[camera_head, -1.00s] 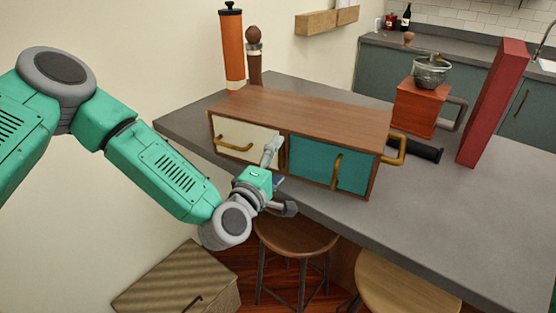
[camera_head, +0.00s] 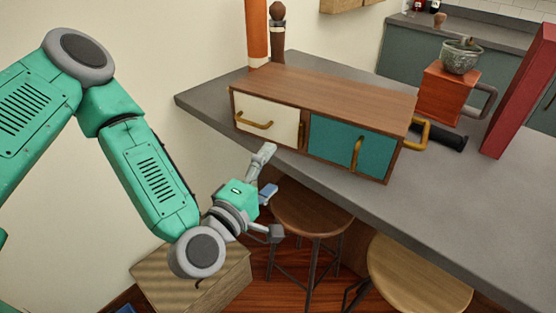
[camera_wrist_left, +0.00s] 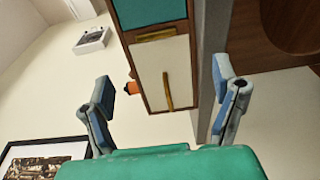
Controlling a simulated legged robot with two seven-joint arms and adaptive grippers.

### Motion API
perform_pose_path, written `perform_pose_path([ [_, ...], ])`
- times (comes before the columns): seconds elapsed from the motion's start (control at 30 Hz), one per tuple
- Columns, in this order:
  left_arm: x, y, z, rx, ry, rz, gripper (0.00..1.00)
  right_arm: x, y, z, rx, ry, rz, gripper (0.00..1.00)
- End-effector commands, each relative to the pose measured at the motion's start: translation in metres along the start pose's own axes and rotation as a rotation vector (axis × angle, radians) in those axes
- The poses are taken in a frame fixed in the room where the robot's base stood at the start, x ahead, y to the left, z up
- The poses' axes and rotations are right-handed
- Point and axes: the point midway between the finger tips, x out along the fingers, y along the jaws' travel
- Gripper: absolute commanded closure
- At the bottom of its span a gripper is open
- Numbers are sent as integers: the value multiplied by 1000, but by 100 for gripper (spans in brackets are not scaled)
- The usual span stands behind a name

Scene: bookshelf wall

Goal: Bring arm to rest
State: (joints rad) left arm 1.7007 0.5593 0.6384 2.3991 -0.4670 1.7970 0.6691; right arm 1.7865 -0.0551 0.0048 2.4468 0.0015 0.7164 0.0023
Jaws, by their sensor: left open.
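My left arm (camera_head: 150,175) is green and grey and comes in from the left in the head view. My left gripper (camera_head: 270,190) is open and empty, in front of the table edge and below the wooden cabinet. In the left wrist view its two fingers (camera_wrist_left: 168,108) stand wide apart with nothing between them. The cabinet (camera_head: 325,92) has a white door (camera_head: 268,118) and a teal door (camera_head: 350,143), both shut, with brass handles. The cabinet also shows ahead of the fingers in the left wrist view (camera_wrist_left: 155,72). My right gripper is not in view.
The grey table (camera_head: 430,205) bears the cabinet, a red grinder (camera_head: 445,92) and a tall red block (camera_head: 522,95). Two stools (camera_head: 310,212) (camera_head: 415,275) stand below its front edge. A wooden box (camera_head: 190,275) is on the floor beneath my arm.

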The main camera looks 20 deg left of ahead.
Motion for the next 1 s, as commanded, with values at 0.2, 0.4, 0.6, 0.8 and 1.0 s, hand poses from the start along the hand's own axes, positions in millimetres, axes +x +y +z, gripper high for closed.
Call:
perform_pose_path([
  [0.2,-2,0,0,0,1,0,19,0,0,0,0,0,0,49],
  [0.4,-1,0,0,0,1,0,19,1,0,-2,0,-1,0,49],
  [0.6,-7,-20,12,63,-55,-66,19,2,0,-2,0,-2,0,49],
  [0.8,-58,-125,51,402,-352,-394,19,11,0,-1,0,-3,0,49],
  [1.0,-156,-232,28,838,-733,-802,19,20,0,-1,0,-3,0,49],
])
